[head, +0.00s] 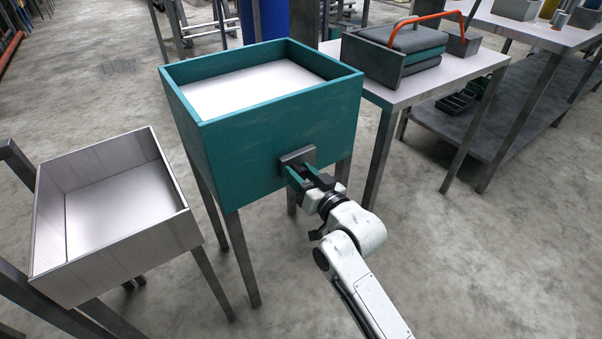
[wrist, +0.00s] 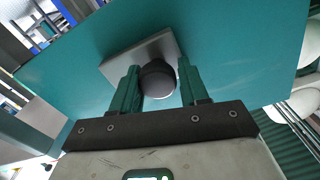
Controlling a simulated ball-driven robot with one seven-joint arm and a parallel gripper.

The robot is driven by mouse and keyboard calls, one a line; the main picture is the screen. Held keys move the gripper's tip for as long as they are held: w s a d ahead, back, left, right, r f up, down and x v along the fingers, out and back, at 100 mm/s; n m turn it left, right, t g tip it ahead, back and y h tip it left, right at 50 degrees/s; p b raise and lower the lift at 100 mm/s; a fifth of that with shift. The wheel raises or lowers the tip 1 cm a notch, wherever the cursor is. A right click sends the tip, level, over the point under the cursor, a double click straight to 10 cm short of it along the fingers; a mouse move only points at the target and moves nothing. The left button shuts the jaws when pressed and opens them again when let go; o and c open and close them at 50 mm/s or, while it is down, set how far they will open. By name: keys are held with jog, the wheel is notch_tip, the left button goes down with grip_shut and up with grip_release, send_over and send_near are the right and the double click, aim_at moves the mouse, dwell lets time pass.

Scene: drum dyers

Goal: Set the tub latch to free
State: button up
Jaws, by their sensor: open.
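The teal tub (head: 250,150) stands on dark legs in the middle of the head view. A grey latch plate (head: 297,156) is fixed on its side wall. In the wrist view the latch plate (wrist: 125,58) carries a dark round knob (wrist: 158,84). My gripper (head: 300,177) is at the plate with its green fingers pointing at the wall. In the wrist view my gripper (wrist: 158,72) is open, with one finger on each side of the knob. I cannot tell whether either finger touches it. The knob is hidden in the head view, and no latch marking is readable.
A lower pale tray stand (head: 110,265) is left of the tub. A table (head: 440,85) with a dark caddy (head: 385,65) that has an orange handle is at the right, close behind the tub. The concrete floor at right front (head: 490,260) is clear.

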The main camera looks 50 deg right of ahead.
jog(key=o, duration=0.4)
jog(key=shift+a+r, duration=0.1)
jog(key=p+v, duration=0.1)
jog(key=v, duration=0.9)
jog(key=shift+s+p, duration=0.35)
jog(key=shift+p, duration=0.05)
jog(key=shift+a, duration=0.1)
jog(key=s+a+f+n+g+y, duration=0.2)
jog(key=s+a+f+g, duration=0.3)
jog(key=f+g, duration=0.15)
jog(key=s+a+f+n+g+y, duration=0.2)
jog(key=s+a+f+n+g, duration=0.15)
jog(key=a+f+g, duration=0.35)
jog(key=s+f+g, duration=0.2)
jog(key=s+g, duration=0.1)
jog(key=s, duration=0.5)
notch_tip(320, 180, up, 22)
jog(key=p, duration=2.2)
jog(key=shift+w+y, duration=0.25)
jog(key=shift+y, duration=0.15)
